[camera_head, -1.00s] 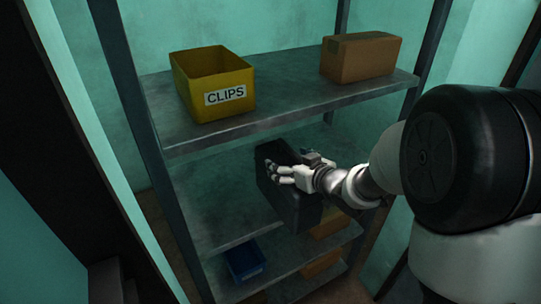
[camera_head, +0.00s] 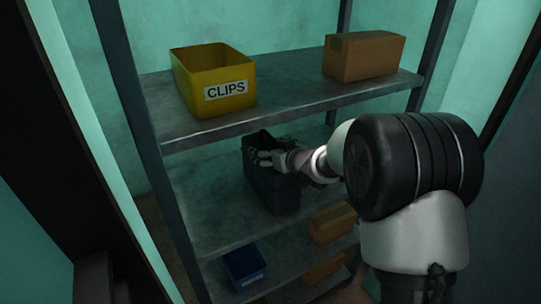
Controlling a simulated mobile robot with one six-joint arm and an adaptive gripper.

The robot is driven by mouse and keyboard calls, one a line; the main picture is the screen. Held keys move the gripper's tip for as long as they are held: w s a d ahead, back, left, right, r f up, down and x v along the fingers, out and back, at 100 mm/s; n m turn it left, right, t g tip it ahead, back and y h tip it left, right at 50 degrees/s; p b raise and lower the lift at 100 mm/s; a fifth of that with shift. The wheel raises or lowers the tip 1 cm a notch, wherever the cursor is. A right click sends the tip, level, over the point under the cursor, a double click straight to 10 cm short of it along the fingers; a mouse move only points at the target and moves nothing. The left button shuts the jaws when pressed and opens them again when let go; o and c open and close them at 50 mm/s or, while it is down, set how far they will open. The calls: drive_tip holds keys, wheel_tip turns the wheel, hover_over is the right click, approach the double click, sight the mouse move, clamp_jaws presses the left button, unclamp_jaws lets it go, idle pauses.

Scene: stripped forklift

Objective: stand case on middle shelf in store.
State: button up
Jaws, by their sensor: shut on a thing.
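A dark case (camera_head: 273,189) is at the middle shelf (camera_head: 215,220) of the metal rack, below the top shelf, and looks upright. My gripper (camera_head: 262,158) is shut on the upper part of the case, and my arm reaches in from the right. The case's lower end is over the middle shelf. I cannot tell whether its base touches the shelf. The arm and gripper hide part of the case's top and right side.
The top shelf (camera_head: 290,104) just above holds a yellow CLIPS bin (camera_head: 213,84) and a cardboard box (camera_head: 363,56). A blue bin (camera_head: 245,264) and several brown boxes (camera_head: 331,222) sit lower down. The middle shelf is bare left of the case. Rack posts (camera_head: 130,85) stand at the sides.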

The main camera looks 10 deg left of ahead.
idle(0.3)
drive_tip(key=shift+f, duration=0.1)
drive_tip(key=o, duration=2)
drive_tip(key=shift+f, duration=0.15)
